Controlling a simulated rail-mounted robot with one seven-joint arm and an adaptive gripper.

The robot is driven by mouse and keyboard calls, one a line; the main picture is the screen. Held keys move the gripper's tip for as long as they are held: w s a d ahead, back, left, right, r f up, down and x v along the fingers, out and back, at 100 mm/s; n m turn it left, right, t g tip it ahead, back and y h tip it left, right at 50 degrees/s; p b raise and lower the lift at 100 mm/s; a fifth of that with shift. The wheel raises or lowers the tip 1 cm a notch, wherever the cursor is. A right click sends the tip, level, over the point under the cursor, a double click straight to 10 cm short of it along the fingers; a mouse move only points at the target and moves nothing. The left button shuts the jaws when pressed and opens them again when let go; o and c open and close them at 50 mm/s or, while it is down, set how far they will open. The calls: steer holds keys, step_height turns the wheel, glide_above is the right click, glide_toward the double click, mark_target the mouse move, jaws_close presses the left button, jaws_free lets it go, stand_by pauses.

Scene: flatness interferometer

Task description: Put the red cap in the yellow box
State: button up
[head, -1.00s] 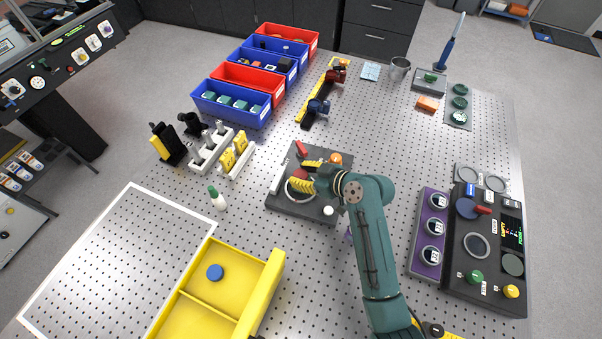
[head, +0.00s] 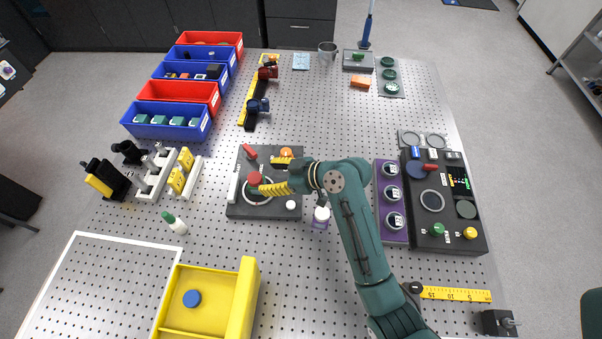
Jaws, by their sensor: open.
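A round red cap (head: 254,179) is on or just above the dark plate (head: 236,211), beside a pale ring. My gripper (head: 258,177) is over this plate, with its two yellow fingers spread apart. The red cap is near the fingertips, by the end of the nearer finger. I cannot tell whether they touch. The yellow box (head: 246,285) stands at the front left, open at the top and split by a divider. A blue disc (head: 192,298) lies in its far compartment.
A red handle (head: 249,152), an orange knob (head: 286,153) and a white knob (head: 290,205) are on the dark plate. A white-capped purple bottle (head: 321,217) stands beside my arm. A green-tipped bottle (head: 174,223) stands between plate and box. A control panel (head: 450,238) is at right.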

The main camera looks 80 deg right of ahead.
steer(key=v, duration=1)
steer(key=shift+s, duration=0.25)
steer(key=shift+a+r, duration=0.1)
steer(key=w+a+r+n+t, duration=0.1)
steer(key=w+a+r+t, duration=0.1)
steer(key=w+a+r, duration=0.6)
steer(key=w+a+r+n+t, duration=0.15)
steer(key=w+a+r, duration=0.25)
steer(key=w+r, duration=0.75)
steer(key=w+a+r+t, duration=0.4)
steer(key=a+r, duration=0.5)
steer(key=a, duration=0.2)
steer(key=shift+a+r+y, duration=0.3)
steer(key=shift+a+y, duration=0.05)
steer(key=shift+y, duration=0.05)
steer(key=shift+o, duration=0.9)
steer(key=s+a+r+t+y, duration=0.1)
steer(key=s+a+r+t, duration=0.1)
steer(key=a+r, duration=0.4)
steer(key=shift+a+r+t+y, duration=0.3)
steer(key=shift+a+r+t, duration=0.15)
steer(key=shift+a, duration=0.25)
steer(key=shift+d+f, duration=0.1)
